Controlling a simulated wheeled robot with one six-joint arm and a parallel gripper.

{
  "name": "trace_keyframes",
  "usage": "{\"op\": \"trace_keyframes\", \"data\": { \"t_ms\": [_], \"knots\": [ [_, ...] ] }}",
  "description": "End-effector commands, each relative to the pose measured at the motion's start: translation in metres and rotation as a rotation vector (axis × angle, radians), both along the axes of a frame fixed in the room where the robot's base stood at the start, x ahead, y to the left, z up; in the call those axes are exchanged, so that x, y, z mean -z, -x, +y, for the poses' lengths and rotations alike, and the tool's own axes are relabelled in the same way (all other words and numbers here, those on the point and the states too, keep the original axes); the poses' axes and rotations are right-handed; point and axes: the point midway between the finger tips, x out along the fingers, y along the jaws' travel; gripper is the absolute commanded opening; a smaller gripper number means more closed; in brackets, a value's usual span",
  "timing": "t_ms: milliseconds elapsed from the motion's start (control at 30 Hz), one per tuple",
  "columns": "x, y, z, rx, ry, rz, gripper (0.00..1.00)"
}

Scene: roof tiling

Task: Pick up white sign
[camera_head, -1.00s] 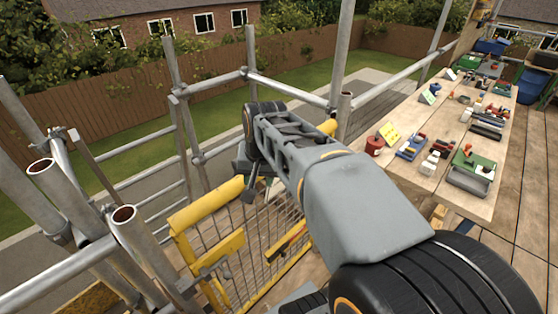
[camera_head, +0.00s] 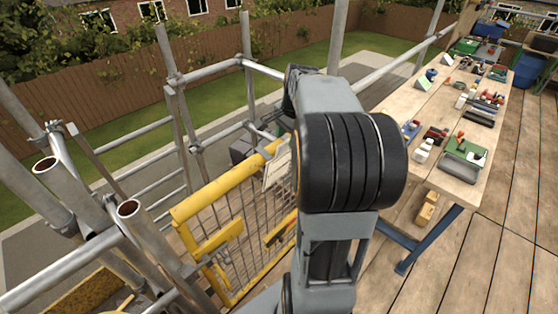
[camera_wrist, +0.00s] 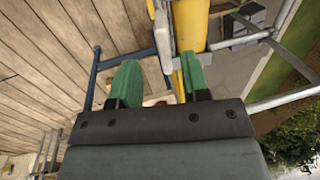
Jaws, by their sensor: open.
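A white sign (camera_head: 277,168) hangs at the right end of the yellow gate (camera_head: 222,200) in the head view, partly hidden behind my arm. In the wrist view my gripper (camera_wrist: 160,88) has two green fingers spread apart, with nothing held between them. A yellow rail (camera_wrist: 190,25) runs beyond the fingertips there, with a pale grey-white piece alongside it. I cannot tell whether that piece is the sign. My arm hides most of the gripper in the head view.
A long wooden table (camera_head: 440,110) with tools and small trays stands on the right. Scaffold poles (camera_head: 130,210) rise at the left. Wooden decking (camera_head: 480,260) is clear at the lower right. A blue table leg (camera_wrist: 92,75) shows in the wrist view.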

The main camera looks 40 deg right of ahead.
Motion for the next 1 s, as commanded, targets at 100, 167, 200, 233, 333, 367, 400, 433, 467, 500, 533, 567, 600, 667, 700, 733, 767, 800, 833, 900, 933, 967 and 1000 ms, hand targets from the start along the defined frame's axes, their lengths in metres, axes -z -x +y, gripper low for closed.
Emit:
{"op": "trace_keyframes", "data": {
  "t_ms": [100,167,200,233,333,367,400,433,467,500,533,567,600,667,700,733,767,800,833,900,933,967,1000],
  "knots": [
    [0.005,-0.001,0.001,-0.001,-0.001,0.001,0.43],
    [0.010,-0.003,0.001,-0.002,-0.002,0.003,0.43],
    [0.014,-0.005,0.001,-0.003,-0.002,0.003,0.43],
    [0.018,-0.006,0.001,-0.003,-0.002,0.003,0.43],
    [0.031,-0.011,0.001,-0.003,-0.002,0.004,0.43],
    [0.036,-0.012,0.001,-0.002,-0.002,0.003,0.43],
    [0.040,-0.013,0.001,-0.001,-0.001,0.002,0.43],
    [0.043,-0.014,0.001,-0.002,-0.002,0.003,0.43],
    [0.046,-0.014,0.001,-0.001,-0.001,0.002,0.43],
    [0.049,-0.015,0.001,-0.001,-0.001,0.001,0.43],
    [0.050,-0.015,0.001,-0.001,-0.001,0.001,0.43],
    [0.051,-0.015,0.002,-0.001,-0.001,0.001,0.43],
    [0.052,-0.015,0.002,-0.001,-0.001,0.001,0.43],
    [0.053,-0.015,0.001,-0.001,0.000,0.000,0.43],
    [0.053,-0.015,0.001,-0.001,0.000,0.000,0.43],
    [0.053,-0.015,0.001,-0.001,0.000,0.000,0.43],
    [0.053,-0.015,0.001,-0.001,0.000,0.000,0.43],
    [0.053,-0.015,0.001,-0.001,0.000,0.000,0.43],
    [0.053,-0.015,0.001,-0.001,0.000,0.000,0.42],
    [0.053,-0.015,0.001,-0.001,0.000,0.000,0.35],
    [0.053,-0.015,0.001,-0.001,0.000,0.000,0.32],
    [0.053,-0.015,0.001,-0.001,0.000,0.000,0.29],
    [0.053,-0.015,0.001,-0.001,0.000,0.000,0.25]
  ]
}}
